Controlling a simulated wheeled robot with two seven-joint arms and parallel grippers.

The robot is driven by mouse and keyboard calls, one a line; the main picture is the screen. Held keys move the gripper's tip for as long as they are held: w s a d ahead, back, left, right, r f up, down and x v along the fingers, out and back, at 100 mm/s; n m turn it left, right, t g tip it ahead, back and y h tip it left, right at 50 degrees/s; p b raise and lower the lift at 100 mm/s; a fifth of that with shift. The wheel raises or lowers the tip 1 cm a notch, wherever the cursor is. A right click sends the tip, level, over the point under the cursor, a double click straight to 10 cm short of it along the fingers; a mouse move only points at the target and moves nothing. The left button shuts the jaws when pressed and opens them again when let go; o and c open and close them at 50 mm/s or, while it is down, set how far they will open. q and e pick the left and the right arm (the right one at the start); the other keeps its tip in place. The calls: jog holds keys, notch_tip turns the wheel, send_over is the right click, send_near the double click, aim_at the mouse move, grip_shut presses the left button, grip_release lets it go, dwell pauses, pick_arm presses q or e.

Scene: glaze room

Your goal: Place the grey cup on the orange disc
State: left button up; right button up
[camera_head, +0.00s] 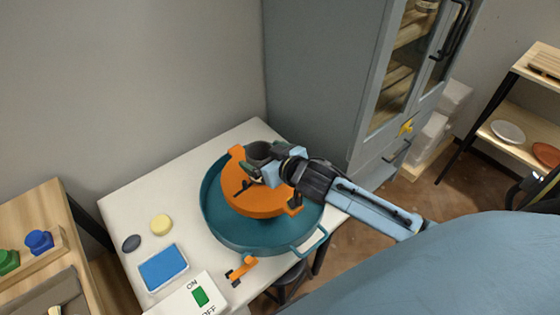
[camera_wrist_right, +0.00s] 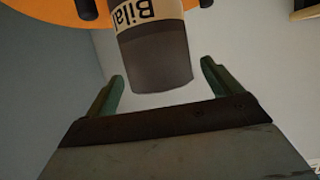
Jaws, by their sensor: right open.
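The grey cup (camera_head: 259,149) is upright over the orange disc (camera_head: 262,203), partly hidden by my right gripper. In the right wrist view the cup (camera_wrist_right: 155,55) is dark grey with a cream band lettered "Bilal". The orange disc (camera_wrist_right: 42,12) is at the top of that view. My right gripper (camera_wrist_right: 165,88) is open, its two green fingertips on either side of the cup with gaps showing. In the head view this gripper (camera_head: 257,172) is over the disc. Whether the cup's base touches the disc is hidden. My left gripper is not in view.
The disc sits in a teal round basin (camera_head: 212,222) on a white table (camera_head: 130,205). A blue sponge (camera_head: 163,267), a yellow round piece (camera_head: 160,224), a dark oval piece (camera_head: 131,243) and an ON/OFF switch box (camera_head: 185,298) are to the left. A grey cabinet (camera_head: 320,80) stands behind.

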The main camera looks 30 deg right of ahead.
jog(key=p+v, duration=0.1)
jog(key=v, duration=0.9)
jog(key=shift+s, duration=0.15)
jog(key=shift+r, duration=0.1)
dwell(0.8)
